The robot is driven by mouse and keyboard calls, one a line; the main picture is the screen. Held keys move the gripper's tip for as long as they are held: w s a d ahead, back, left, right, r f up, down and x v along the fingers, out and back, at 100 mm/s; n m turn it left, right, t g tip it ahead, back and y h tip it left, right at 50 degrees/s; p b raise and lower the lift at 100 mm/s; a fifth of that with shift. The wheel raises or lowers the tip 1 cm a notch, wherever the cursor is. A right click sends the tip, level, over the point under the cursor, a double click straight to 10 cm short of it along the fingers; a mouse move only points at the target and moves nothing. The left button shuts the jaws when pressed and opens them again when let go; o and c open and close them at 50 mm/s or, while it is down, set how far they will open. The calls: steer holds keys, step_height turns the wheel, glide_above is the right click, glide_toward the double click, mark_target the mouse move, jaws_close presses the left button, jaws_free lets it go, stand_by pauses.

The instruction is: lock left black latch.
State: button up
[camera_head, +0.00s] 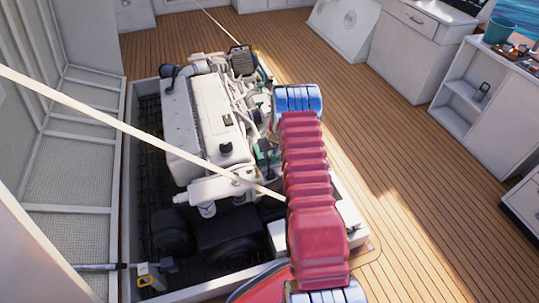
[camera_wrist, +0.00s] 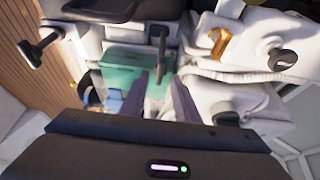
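In the wrist view, my gripper (camera_wrist: 163,95) has its two dark fingers apart, with nothing visibly held between them. A black upright lever (camera_wrist: 158,45) stands just beyond the fingertips, roughly in line with the gap, in front of a teal translucent box (camera_wrist: 118,68). A black T-shaped handle (camera_wrist: 38,50) sticks out at the left, apart from the fingers. A black knob (camera_wrist: 282,58) sits on a white part at the right. I cannot tell which of these is the left latch, or its state. In the head view, my red arm hides much of the engine's right side, and my gripper is not clear.
The white engine (camera_head: 200,115) sits in an open floor hatch, with its raised mesh lid (camera_head: 65,155) at the left. An orange-brown part (camera_wrist: 218,42) is right of the lever. White cabinets (camera_head: 415,45) stand at the back right. The wooden deck (camera_head: 410,180) between is clear.

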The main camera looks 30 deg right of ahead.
steer(key=shift+x, duration=1.35)
jaws_close()
